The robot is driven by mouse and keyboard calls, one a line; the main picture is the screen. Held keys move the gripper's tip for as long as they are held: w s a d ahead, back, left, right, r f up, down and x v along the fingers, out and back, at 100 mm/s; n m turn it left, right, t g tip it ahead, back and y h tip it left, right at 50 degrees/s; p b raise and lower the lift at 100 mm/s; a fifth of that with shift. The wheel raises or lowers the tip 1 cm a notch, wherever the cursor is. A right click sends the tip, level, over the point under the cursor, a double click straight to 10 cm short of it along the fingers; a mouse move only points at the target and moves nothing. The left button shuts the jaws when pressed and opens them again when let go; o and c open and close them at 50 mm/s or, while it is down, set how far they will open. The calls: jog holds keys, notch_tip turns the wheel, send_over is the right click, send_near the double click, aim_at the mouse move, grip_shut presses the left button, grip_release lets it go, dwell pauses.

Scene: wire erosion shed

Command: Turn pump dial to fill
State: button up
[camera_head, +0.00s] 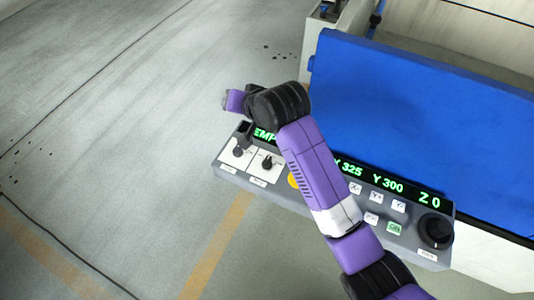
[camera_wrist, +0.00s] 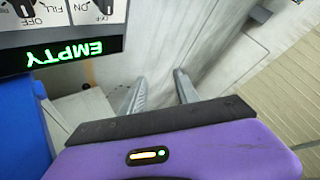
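The control panel (camera_head: 222,172) runs below the blue cover in the head view. Two small black dials sit at its left end: a left one (camera_head: 238,152) and a right one (camera_head: 267,162). In the wrist view the panel is upside down at top left. A black dial (camera_wrist: 25,8) stands there beside a FILL label, and ON and OFF labels lie to its right. The green display (camera_wrist: 68,53) reads EMPTY. My gripper (camera_wrist: 160,77) is open and empty, with its two grey fingers apart, off to the side of the panel. No contact with a dial shows.
A blue cover (camera_head: 420,110) stands behind the panel. Nearby on the panel are a yellow button (camera_head: 293,180), several white buttons, a green button (camera_head: 394,228) and a large black knob (camera_head: 435,231). My forearm crosses the panel's middle. Grey floor (camera_head: 110,130) lies open at left.

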jog(key=g+h, duration=0.1)
jog(key=m+g+h, duration=0.4)
jog(key=g+h, duration=0.1)
jog(key=g, duration=0.2)
send_over(267, 160)
notch_tip(267, 160, down, 5)
jog(key=shift+s+r, duration=0.1)
jog(key=shift+r, duration=0.05)
jog(key=shift+f+p, duration=0.5)
jog(key=shift+f, duration=3.4)
grip_shut()
